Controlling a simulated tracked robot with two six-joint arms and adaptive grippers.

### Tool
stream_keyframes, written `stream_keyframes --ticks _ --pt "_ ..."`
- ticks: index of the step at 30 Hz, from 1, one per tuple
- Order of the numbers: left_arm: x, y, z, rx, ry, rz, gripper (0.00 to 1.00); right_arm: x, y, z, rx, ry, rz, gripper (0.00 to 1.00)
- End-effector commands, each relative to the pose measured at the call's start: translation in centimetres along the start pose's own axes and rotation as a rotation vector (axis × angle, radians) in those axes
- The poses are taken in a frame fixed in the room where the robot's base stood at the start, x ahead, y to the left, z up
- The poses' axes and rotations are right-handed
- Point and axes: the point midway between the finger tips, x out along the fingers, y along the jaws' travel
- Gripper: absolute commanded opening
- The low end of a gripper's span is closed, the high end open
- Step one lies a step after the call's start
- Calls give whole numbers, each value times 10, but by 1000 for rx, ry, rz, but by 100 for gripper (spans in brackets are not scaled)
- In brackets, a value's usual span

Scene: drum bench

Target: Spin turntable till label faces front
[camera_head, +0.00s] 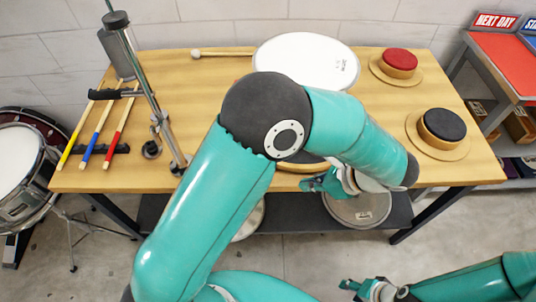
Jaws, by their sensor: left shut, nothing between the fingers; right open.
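A large round white drum head (300,55) lies at the back middle of the bench. A small dark label shows near its right edge, and my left arm hides its front left part. I cannot tell whether a turntable is under it. A round dark-topped piece with a wooden rim (300,167) shows partly beneath my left arm at the bench's front edge. My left gripper (312,184) is shut and empty near that edge, just right of this piece. My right gripper (352,288) is open and empty, low in front of the bench.
Wooden discs carry a red pad (400,59) and a black pad (444,125) at right. A metal stand (147,90), coloured sticks (98,133) and a mallet (222,53) occupy the left and back. A round drum (357,210) is on the lower shelf. A snare drum (20,165) stands left.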

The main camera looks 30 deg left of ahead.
Motion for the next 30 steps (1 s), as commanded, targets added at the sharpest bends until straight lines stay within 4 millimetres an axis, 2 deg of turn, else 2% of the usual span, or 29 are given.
stream_keyframes --ticks 1,3,7,11,22,25,30 --pt "-16 -3 11 9 -33 -22 0 -7 -2 0 0 0 0 47" --pt "-23 -5 19 15 -65 -37 0 -9 -3 0 0 0 0 47" --pt "-18 -7 24 18 -83 -42 0 -9 -3 0 0 0 0 47" --pt "1 -6 25 17 -82 -37 0 -11 -4 0 0 -1 0 47" --pt "75 -8 31 17 -81 -33 0 -21 -8 0 0 0 0 47" --pt "84 -9 45 14 -78 -36 0 -28 -10 0 0 0 0 47" --pt "96 -10 57 13 -78 -37 0 -32 -12 0 0 0 0 47"
